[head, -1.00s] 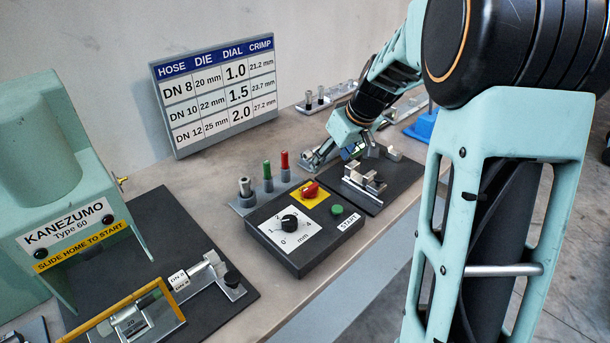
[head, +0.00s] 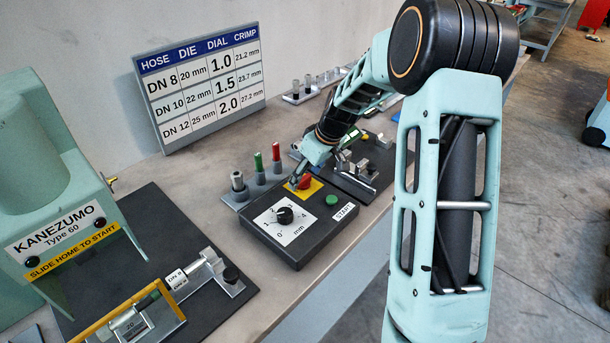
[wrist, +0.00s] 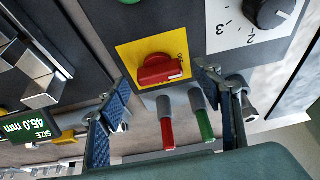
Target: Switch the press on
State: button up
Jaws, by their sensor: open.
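The control box (head: 281,249) lies on the bench to the right of the press (head: 60,220), marked KANEZUMO Type 60. On the box are a red rotary switch (head: 306,181) on a yellow plate, a black dial (head: 285,215) and a green START button (head: 332,200). My gripper (head: 296,182) points down at the switch, at the box's far edge. In the wrist view, the red switch (wrist: 160,70) shows between and just beyond my open fingers (wrist: 162,82). Nothing is held. I cannot tell whether the fingers touch the switch.
Red (head: 276,152) and green (head: 258,162) upright pins and a metal post (head: 237,182) stand close behind the box. A gauge fixture (head: 352,175) sits to its right. A hose table sign (head: 205,90) leans at the wall.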

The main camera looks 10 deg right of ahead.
jog(key=shift+w+a+f, duration=0.1)
jog(key=shift+w+f, duration=0.05)
jog(key=shift+f, duration=0.35)
jog(key=c, duration=1.2)
